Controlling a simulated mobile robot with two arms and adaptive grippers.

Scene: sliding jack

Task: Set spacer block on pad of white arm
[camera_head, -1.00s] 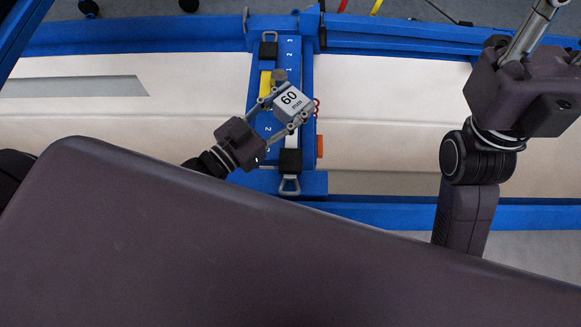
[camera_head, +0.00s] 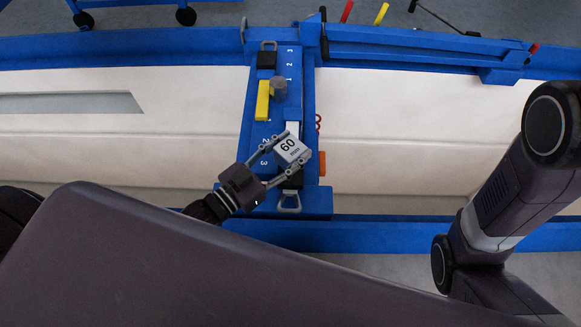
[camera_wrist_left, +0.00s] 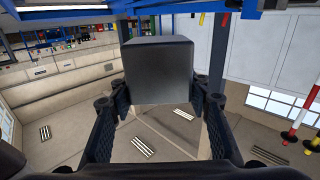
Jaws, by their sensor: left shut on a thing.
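The spacer block (camera_head: 291,149) is a light grey block marked "60 mm". My left gripper (camera_head: 286,157) is shut on it and holds it over the lower part of the blue jack (camera_head: 258,153). The block also shows in the left wrist view (camera_wrist_left: 158,70), between the two fingers. The white arm (camera_head: 292,128) shows just above the block, which hides part of it. A black pad (camera_head: 291,181) lies at the jack's lower end, partly behind a finger. I cannot tell the block's height above it. My right gripper is out of view.
A yellow arm (camera_head: 263,100) and a grey round knob (camera_head: 279,88) stand on the jack's upper part. Another black pad (camera_head: 267,60) is at its top end. An orange piece (camera_head: 322,164) sits on the right edge. Blue rails (camera_head: 400,236) run across below.

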